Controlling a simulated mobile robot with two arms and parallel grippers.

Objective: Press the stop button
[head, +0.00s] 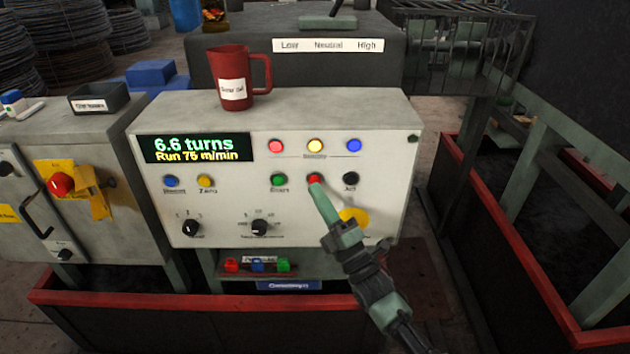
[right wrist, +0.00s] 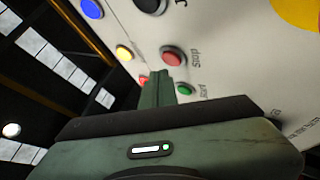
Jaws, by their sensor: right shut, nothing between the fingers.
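The red stop button (head: 314,178) is on the light control panel (head: 300,235), between the green start button (head: 278,180) and a black button (head: 351,179). In the right wrist view the stop button (right wrist: 173,56) stands beside its printed "Stop" label. My right gripper (head: 317,189) is shut and empty, with its tip at the lower edge of the stop button in the head view. My left gripper is not in view.
The display (head: 198,149) reads "6.6 turns" and "Run 75 m/min". Red, yellow and blue lamps or buttons (head: 315,146) line the upper panel. A red jug (head: 232,85) stands on top of the panel box. A red-edged barrier (head: 520,270) stands at the right.

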